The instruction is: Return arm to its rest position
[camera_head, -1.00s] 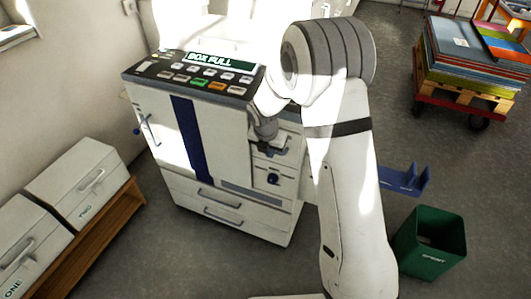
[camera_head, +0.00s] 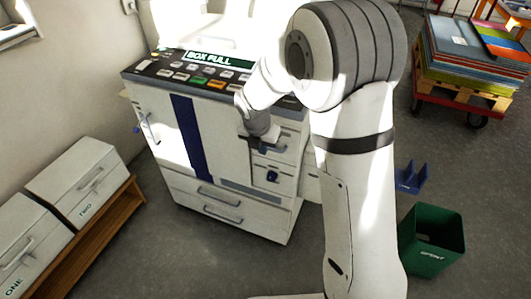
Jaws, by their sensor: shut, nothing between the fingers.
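My white arm (camera_head: 355,180) stands in the right middle of the head view, bent over at a big grey-ringed joint. My gripper (camera_head: 258,146) is small and dark at the end of the wrist, in front of the machine's right side. It is shut and empty. The white machine (camera_head: 222,150) has a button panel and a green display reading "BOX FULL". A small door with a blue knob (camera_head: 272,176) is just below my gripper. Whether the gripper touches the machine I cannot tell.
White boxes marked ONE (camera_head: 28,235) and TWO (camera_head: 75,182) sit on a wooden shelf (camera_head: 100,225) at the left. A green bin marked SPENT (camera_head: 432,242) and a blue bracket (camera_head: 411,180) are at the right. A loaded red cart (camera_head: 450,105) stands behind. Grey floor is clear between.

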